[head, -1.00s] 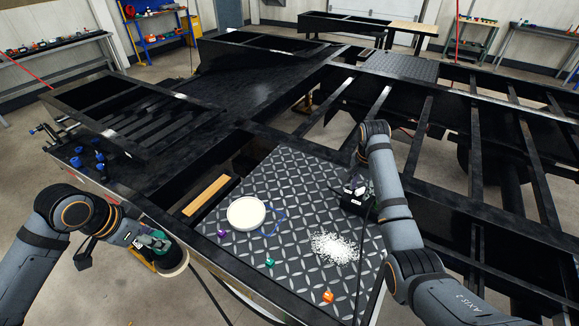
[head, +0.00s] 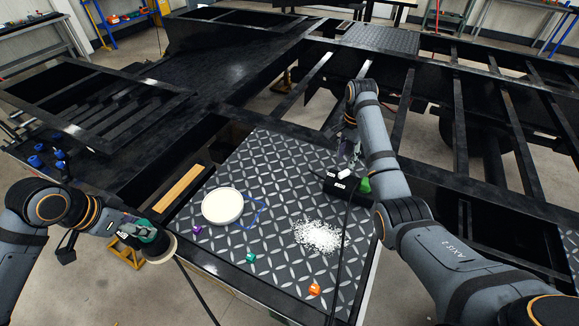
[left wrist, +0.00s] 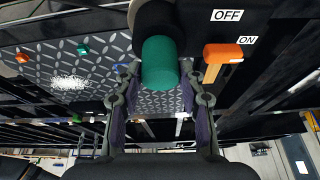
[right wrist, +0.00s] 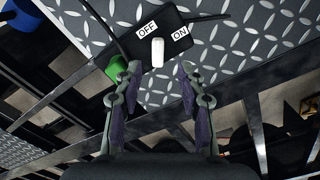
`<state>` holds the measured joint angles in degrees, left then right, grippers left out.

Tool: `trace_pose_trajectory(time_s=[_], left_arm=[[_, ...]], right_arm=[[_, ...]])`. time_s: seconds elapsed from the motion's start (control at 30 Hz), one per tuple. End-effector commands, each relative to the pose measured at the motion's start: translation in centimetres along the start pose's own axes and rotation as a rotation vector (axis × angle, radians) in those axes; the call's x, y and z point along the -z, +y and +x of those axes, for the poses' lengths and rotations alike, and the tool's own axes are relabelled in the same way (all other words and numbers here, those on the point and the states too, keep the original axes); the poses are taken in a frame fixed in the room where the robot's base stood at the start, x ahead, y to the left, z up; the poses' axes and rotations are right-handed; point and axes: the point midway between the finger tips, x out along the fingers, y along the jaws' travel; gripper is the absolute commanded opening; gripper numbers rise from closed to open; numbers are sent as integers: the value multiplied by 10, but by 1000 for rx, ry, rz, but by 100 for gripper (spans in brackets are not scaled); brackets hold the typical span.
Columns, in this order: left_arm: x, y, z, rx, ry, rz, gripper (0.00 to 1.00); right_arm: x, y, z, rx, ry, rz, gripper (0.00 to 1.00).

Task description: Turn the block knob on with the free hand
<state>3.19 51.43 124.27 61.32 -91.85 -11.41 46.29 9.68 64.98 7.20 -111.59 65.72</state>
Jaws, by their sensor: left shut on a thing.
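A black block (head: 350,188) lies on the diamond plate (head: 270,170), with OFF and ON labels and a green cap on one side. In the right wrist view, its white knob (right wrist: 157,52) stands out between the labels. My right gripper (head: 347,148) is open and empty, behind the block; in the right wrist view the knob lies just ahead, between the open fingertips (right wrist: 157,72). My left gripper (head: 130,228) is shut on the green handle (left wrist: 160,62) of a round-pad tool off the plate's left side. An orange piece (left wrist: 228,53) beside OFF and ON labels shows there.
A white round dish (head: 222,206) sits on the plate beside a blue loop. White granules (head: 316,236) are spread before the block. Purple (head: 197,230), green (head: 250,257) and orange (head: 314,289) small pieces lie along the front. Cables cross the plate's right part.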

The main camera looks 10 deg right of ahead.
Motion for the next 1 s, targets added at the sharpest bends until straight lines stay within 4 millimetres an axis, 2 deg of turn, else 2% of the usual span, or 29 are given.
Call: trace_pose_trajectory(time_s=[0.03, 0.4, 0.6, 0.83, 1.0], left_arm=[[3, 0, -6, 2, 3, 3, 5], [6, 0, -14, 2, 3, 2, 5], [7, 0, -14, 2, 3, 2, 5], [6, 0, -14, 2, 3, 2, 5], [6, 0, -14, 2, 3, 2, 5]], right_arm=[[0, 1, 5, -3, -1, 0, 40], [0, 0, 59, -1, -1, 0, 40], [0, 0, 69, 0, 0, 0, 40], [0, 0, 70, 1, 1, -1, 40], [0, 0, 69, 1, 1, -1, 17]])
